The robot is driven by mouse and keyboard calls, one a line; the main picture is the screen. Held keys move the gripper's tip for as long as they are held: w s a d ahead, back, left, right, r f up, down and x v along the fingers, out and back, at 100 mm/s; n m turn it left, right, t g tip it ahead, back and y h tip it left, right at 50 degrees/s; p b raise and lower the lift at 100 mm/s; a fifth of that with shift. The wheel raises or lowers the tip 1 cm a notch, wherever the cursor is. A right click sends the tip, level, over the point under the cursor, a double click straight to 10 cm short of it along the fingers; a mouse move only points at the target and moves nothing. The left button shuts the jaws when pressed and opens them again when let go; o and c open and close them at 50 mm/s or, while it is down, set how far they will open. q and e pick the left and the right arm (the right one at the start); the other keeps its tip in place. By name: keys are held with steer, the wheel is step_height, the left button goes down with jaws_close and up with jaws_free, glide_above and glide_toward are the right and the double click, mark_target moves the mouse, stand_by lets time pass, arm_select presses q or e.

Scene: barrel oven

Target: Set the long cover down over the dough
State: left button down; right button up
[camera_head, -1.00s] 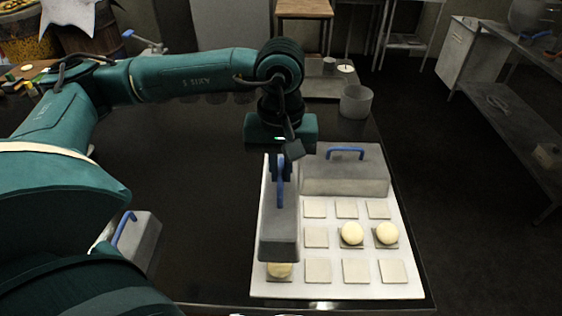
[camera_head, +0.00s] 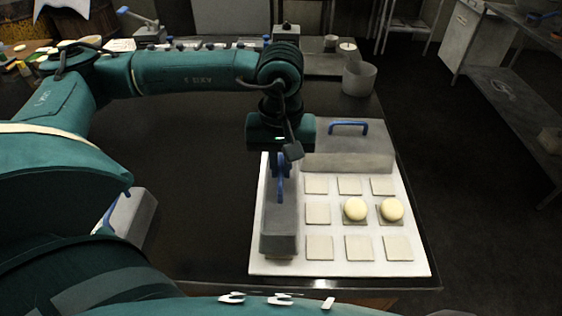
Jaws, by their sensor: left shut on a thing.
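My left gripper (camera_head: 283,162) is shut on the blue handle (camera_head: 281,186) of a long grey cover (camera_head: 279,228). This cover lies lengthwise along the left column of the white board (camera_head: 340,269). No dough shows in that column; the cover hides it. I cannot tell whether the cover's lower edge touches the board. A second grey cover (camera_head: 350,158) with a blue handle sits across the back of the board. Two pale dough balls, one in the middle (camera_head: 355,209) and one at the right (camera_head: 391,209), lie uncovered on square pads. My right gripper is not in view.
A smaller grey cover (camera_head: 133,218) with a blue handle stands at the left, partly behind my arm. A grey pot (camera_head: 359,78) stands behind the board.

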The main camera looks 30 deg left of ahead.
arm_select(q)
steer(key=shift+f+b, duration=1.3)
steer(key=shift+f, duration=0.25)
steer(key=shift+f+b, duration=0.25)
steer(key=shift+b, duration=0.05)
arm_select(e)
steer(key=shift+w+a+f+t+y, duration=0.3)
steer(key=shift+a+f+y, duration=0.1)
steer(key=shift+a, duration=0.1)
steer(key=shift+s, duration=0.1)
arm_select(q)
steer(key=shift+f+b, duration=0.5)
steer(key=shift+b, duration=0.1)
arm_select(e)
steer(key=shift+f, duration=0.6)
arm_select(q)
steer(key=c, duration=1.4)
jaws_free()
step_height(320, 180, up, 13)
steer(key=shift+r, duration=0.15)
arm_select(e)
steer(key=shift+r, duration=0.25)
